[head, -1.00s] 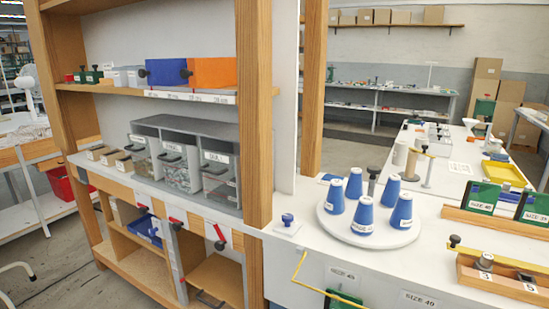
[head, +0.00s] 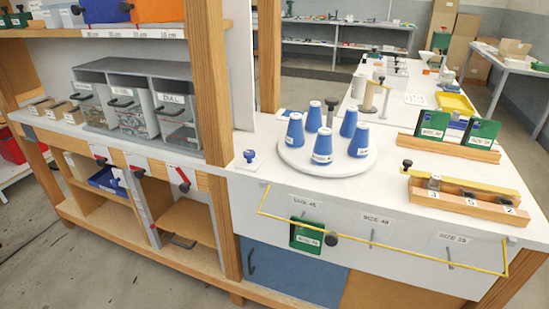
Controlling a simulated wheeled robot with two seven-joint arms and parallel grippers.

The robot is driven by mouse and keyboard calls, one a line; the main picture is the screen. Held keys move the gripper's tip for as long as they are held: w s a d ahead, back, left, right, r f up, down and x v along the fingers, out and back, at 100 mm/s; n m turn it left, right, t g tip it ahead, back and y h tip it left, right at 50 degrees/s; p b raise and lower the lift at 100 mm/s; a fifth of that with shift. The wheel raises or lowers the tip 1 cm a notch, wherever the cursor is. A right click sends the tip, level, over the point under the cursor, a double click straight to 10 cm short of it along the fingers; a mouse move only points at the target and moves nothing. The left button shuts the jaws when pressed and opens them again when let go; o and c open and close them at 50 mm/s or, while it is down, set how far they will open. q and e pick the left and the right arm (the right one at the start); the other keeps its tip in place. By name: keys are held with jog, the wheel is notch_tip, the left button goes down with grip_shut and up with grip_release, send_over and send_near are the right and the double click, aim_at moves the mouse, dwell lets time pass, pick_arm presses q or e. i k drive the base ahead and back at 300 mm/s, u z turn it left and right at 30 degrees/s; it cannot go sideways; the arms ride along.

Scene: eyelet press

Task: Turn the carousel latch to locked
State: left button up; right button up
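The carousel (head: 285,160) is a round white disc on the white bench, bearing several blue cones (head: 322,146) with labels. Just left of it, a small blue knob (head: 249,156) stands on a white square plate on the bench top; it looks like the carousel latch. The knob is too small to tell which way it is turned. Neither of my grippers is in view.
A wooden post (head: 207,100) rises left of the knob. Right of the carousel are a wooden rack with green cards (head: 433,125) and a wooden block with a yellow bar (head: 465,186). A yellow rail (head: 380,249) runs along the bench front. The bench front edge is mostly clear.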

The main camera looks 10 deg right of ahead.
aim_at(249, 154)
jog(key=u, duration=1.05)
jog(key=i, duration=0.85)
